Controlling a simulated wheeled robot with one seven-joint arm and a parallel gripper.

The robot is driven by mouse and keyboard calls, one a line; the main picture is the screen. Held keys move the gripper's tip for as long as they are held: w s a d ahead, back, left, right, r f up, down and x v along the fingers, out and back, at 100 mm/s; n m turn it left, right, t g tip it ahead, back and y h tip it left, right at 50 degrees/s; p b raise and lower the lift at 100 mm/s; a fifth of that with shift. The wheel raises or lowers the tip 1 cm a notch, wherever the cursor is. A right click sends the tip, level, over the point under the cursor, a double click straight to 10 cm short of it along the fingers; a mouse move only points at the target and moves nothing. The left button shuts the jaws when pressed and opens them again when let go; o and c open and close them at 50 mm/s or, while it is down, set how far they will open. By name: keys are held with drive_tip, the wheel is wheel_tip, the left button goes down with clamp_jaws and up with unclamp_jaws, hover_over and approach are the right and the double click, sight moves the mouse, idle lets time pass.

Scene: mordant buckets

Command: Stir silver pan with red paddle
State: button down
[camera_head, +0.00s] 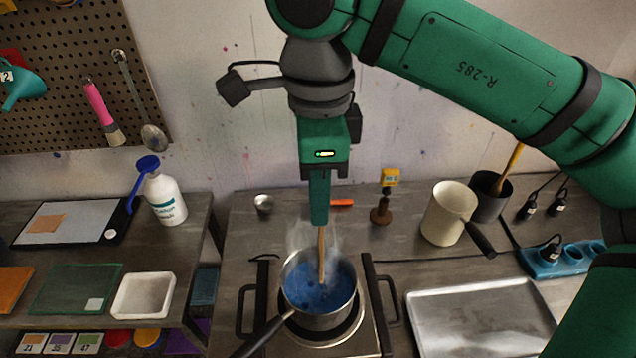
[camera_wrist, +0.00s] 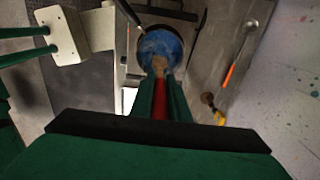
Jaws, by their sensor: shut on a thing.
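The silver pan (camera_head: 322,321) sits on a burner on the bench, with its dark handle toward the lower left. It holds blue liquid, and pale steam rises above it. My gripper (camera_head: 320,222) is above the pan, pointing down and shut on the paddle (camera_head: 321,258). The paddle's tan wooden shaft stands nearly upright with its lower end in the liquid; that end is hidden. In the wrist view, a red part shows between my fingers (camera_wrist: 162,98), and the tan part of the paddle reaches into the blue liquid in the pan (camera_wrist: 160,42).
A cream jug (camera_head: 447,214), a dark pot (camera_head: 491,199) and a metal tray (camera_head: 475,315) stand to the right. A white bottle (camera_head: 164,197) stands on the left bench.

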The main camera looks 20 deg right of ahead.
sight(319, 247)
wheel_tip(319, 247, down, 8)
drive_tip(key=shift+f, duration=0.25)
idle(0.6)
idle(0.4)
